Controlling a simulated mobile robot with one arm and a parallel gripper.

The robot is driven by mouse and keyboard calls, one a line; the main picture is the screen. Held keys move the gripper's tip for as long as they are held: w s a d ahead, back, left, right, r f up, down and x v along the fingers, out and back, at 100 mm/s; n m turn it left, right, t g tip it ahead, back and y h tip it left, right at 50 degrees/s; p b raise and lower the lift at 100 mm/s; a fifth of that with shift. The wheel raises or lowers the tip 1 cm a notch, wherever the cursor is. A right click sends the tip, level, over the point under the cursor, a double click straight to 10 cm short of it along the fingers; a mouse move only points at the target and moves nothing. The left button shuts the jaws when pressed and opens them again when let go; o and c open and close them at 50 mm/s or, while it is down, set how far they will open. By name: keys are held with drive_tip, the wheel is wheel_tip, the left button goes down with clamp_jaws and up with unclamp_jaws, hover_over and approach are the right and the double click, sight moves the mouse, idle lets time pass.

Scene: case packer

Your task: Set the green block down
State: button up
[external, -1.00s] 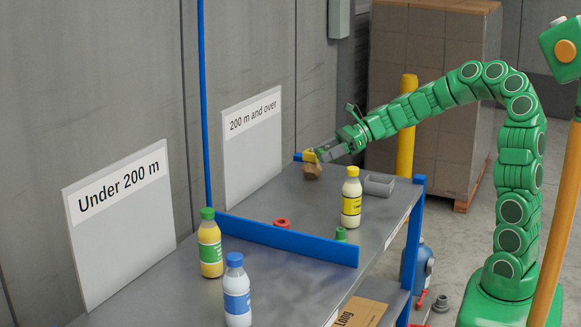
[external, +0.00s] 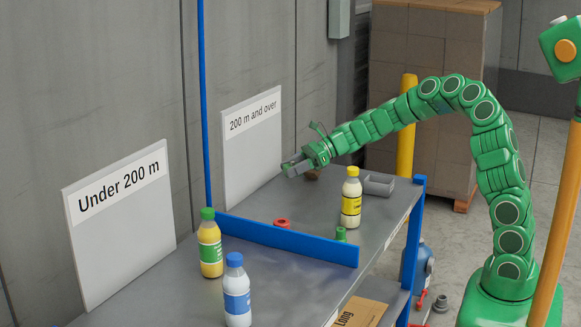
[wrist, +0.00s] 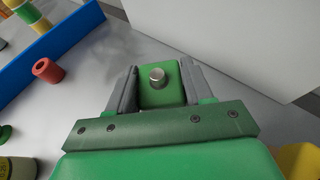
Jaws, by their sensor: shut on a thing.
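The green block (wrist: 161,89), with a silver knob on top, sits between the two grey fingers of my gripper (wrist: 158,88) in the wrist view. The fingers are shut on it. In the external view my gripper (external: 290,170) is low over the far part of the grey table (external: 262,202), in front of the "200 m and over" board (external: 252,140). The block cannot be made out there. Whether its underside touches the table cannot be told.
A blue divider (external: 290,240) crosses the table, with a red ring (external: 282,223) beside it. The "Under 200 m" board (external: 120,235) is nearer.

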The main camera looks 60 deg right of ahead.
sight(286, 192)
drive_tip(key=shift+w+f, duration=1.1)
drive_tip(key=shift+f, duration=1.75)
drive_tip(key=shift+f, duration=0.15)
drive_tip(key=o, duration=1.1)
drive_tip(key=shift+s+d+r, duration=0.15)
drive_tip(key=shift+d+r, duration=0.05)
drive_tip(key=shift+r, duration=0.05)
drive_tip(key=v, duration=0.5)
wheel_tip(286, 192, up, 7)
drive_tip(key=shift+a+f, duration=0.1)
drive_tip(key=shift+a, duration=0.05)
